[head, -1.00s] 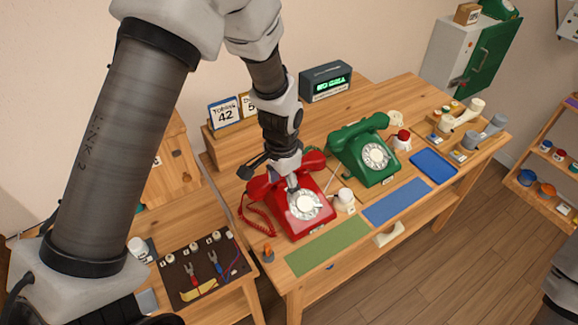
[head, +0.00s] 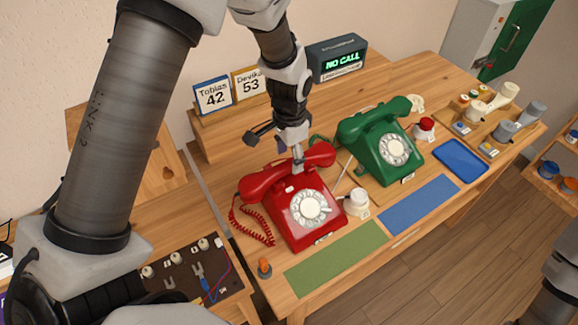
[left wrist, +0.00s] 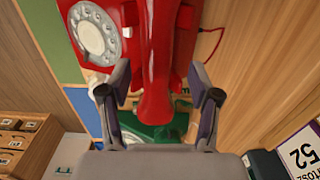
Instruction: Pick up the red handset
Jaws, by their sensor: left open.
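The red handset (head: 262,183) lies across the top of the red dial phone (head: 298,219), on its cradle as far as I can see. My left gripper (head: 297,165) is above the middle of the handset, pointing down. In the left wrist view, the handset (left wrist: 160,50) runs between the two open fingers of the gripper (left wrist: 160,88), with a gap on either side. The gripper hides part of the handset's middle in the head view. My right gripper is not in view.
A coiled red cord (head: 247,223) hangs at the left. Green (head: 335,258) and blue (head: 418,204) mats lie in front. Name cards (head: 213,96) and a lit display (head: 338,60) stand behind.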

